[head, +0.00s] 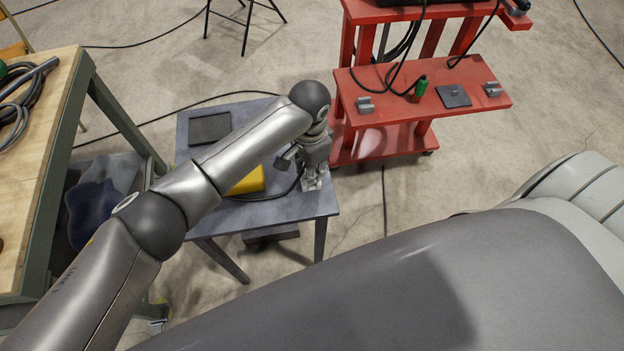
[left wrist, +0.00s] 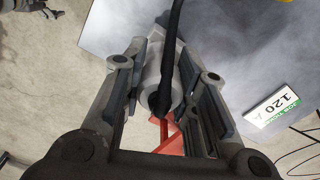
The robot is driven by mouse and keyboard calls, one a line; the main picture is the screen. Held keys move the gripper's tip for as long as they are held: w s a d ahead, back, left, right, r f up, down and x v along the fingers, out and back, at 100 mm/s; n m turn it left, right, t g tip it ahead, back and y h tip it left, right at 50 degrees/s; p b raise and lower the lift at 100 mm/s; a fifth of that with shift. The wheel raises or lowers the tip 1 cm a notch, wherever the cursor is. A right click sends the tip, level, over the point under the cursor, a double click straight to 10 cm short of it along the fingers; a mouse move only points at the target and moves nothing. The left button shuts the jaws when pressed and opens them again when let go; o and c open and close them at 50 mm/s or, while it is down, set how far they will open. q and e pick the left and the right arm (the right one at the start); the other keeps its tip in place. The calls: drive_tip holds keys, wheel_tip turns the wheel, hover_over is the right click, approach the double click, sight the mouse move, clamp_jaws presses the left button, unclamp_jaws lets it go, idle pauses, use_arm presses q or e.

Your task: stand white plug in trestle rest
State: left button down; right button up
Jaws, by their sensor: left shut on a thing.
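My left gripper (head: 313,182) is low over the right front part of the grey table in the head view. In the left wrist view its two fingers (left wrist: 165,100) are shut on a light grey-white plug (left wrist: 153,72) with a black cable lying across it. In the head view the plug is mostly hidden by the gripper, and a black cable runs left from there. I cannot clearly pick out the trestle rest. Two small grey holders, left (head: 366,106) and right (head: 492,89), stand on the red cart's shelf. My right gripper is not in view.
The grey table (head: 270,214) carries a dark flat pad (head: 210,127) and a yellow block (head: 248,181). The red cart (head: 440,120) holds a green plug (head: 421,87) and a dark plate (head: 453,96). A wooden bench (head: 40,150) is at left. A white ticket (left wrist: 277,103) shows in the wrist view.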

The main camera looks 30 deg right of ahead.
use_arm(q)
drive_tip(key=shift+f, duration=0.1)
drive_tip(key=c, duration=1.1)
unclamp_jaws()
wheel_tip(320, 180, up, 9)
drive_tip(key=p, duration=0.8)
drive_tip(key=shift+p, duration=0.4)
drive_tip(key=shift+s, duration=0.1)
